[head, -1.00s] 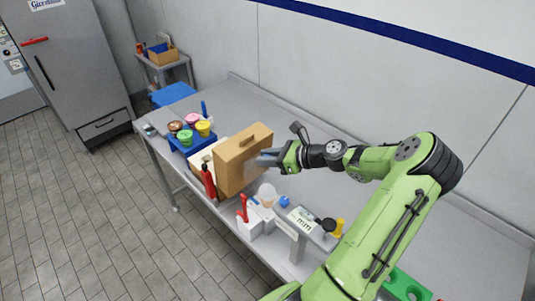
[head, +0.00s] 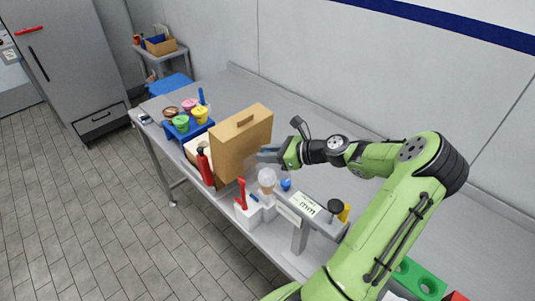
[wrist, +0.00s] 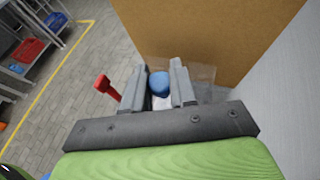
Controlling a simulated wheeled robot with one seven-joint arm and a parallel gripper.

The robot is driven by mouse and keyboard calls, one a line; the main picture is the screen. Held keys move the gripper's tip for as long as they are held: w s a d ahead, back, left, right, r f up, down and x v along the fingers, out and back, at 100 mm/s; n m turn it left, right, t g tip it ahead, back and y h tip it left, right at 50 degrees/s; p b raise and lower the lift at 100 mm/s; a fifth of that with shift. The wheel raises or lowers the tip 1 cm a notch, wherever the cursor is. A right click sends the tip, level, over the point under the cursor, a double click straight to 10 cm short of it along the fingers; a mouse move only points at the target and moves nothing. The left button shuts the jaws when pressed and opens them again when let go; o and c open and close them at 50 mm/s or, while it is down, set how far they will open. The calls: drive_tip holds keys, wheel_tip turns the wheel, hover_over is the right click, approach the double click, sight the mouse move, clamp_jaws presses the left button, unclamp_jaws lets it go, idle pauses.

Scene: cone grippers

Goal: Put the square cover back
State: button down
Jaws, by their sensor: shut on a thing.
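My gripper (head: 266,156) is shut beside the right face of the tall tan box. In the wrist view, its two fingers (wrist: 160,88) close on a blue knob. A clear, see-through sheet, apparently the square cover (wrist: 205,73), shows around the fingertips. The cover also shows faintly in the head view (head: 252,167), held out in front of the fingers, above the table. Its outline and lower edge are hard to make out. I cannot tell which container it fits.
The tan box (head: 242,143) stands close to the cover. A cone with a pale top (head: 267,178), a blue ball (head: 286,184), a red-handled item (head: 242,194) and a red bottle (head: 204,164) crowd the front edge. Colourful tubs (head: 184,116) stand farther left. The table's back is clear.

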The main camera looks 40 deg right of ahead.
drive_tip(key=shift+f, duration=0.55)
drive_tip(key=c, duration=0.8)
unclamp_jaws()
drive_tip(key=p+v, duration=0.2)
drive_tip(key=v, duration=1.3)
drive_tip(key=shift+s+d, duration=0.2)
drive_tip(key=shift+s, duration=0.15)
